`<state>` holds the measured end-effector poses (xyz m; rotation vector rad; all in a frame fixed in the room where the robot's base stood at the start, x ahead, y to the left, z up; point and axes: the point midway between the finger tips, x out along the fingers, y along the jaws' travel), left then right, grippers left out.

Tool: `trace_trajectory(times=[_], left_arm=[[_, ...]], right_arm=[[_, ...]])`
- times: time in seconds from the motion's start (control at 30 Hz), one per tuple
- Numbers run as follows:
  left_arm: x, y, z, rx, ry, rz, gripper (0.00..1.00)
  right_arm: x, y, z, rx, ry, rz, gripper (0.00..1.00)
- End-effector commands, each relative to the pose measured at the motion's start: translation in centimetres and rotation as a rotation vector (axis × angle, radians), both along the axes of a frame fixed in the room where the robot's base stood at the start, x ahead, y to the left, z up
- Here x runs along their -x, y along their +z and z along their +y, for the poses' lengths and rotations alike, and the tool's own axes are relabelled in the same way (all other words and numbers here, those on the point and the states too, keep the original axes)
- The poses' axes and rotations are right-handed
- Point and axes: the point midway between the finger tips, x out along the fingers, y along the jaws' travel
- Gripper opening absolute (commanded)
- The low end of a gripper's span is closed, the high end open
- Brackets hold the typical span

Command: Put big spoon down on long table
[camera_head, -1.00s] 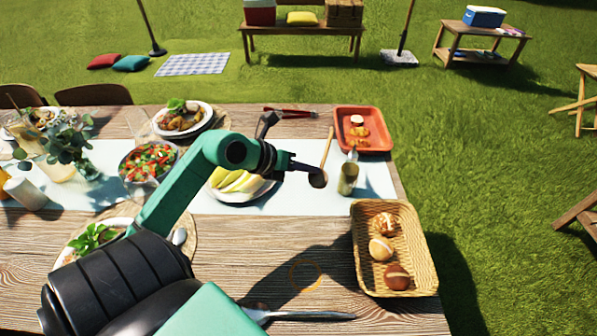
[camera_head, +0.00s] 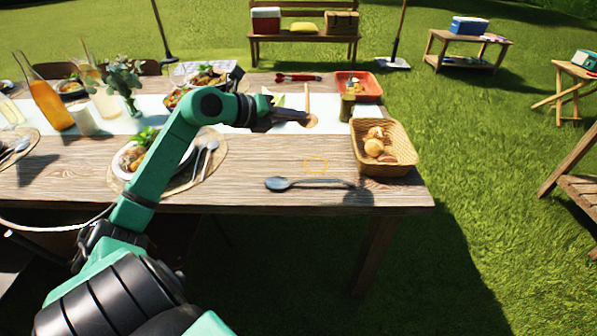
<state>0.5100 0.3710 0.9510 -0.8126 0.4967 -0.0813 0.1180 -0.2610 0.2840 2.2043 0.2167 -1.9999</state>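A big wooden spoon (camera_head: 307,103) with a round bowl and a straight handle shows at the tip of my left gripper (camera_head: 300,116). The gripper appears shut on it near the bowl, with the handle pointing away from me. The fingers are small and partly hidden. The spoon is above the long table (camera_head: 255,160), over the area near the pale runner's front edge. My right gripper is not in view.
A metal spoon (camera_head: 310,184) lies by the table's front edge. A bread basket (camera_head: 362,160), a greenish cup (camera_head: 347,107) and an orange tray (camera_head: 371,88) stand on the right. Plates and bottles fill the left. Bare wood lies around the ring.

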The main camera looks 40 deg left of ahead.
Motion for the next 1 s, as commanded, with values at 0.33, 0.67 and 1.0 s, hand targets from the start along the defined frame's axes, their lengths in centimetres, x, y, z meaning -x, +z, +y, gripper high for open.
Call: trace_trajectory(times=[0.33, 0.67, 1.0], left_arm=[[0.0, -10.8, -0.1, 0.003, 0.001, 0.001, 0.00], [0.0, -15.9, -0.1, -0.001, 0.000, 0.000, 0.00], [0.0, -16.1, -0.1, -0.002, -0.001, 0.001, 0.16]], right_arm=[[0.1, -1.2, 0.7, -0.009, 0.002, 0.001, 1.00], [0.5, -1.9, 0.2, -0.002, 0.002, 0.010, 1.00], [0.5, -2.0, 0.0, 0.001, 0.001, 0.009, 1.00]])
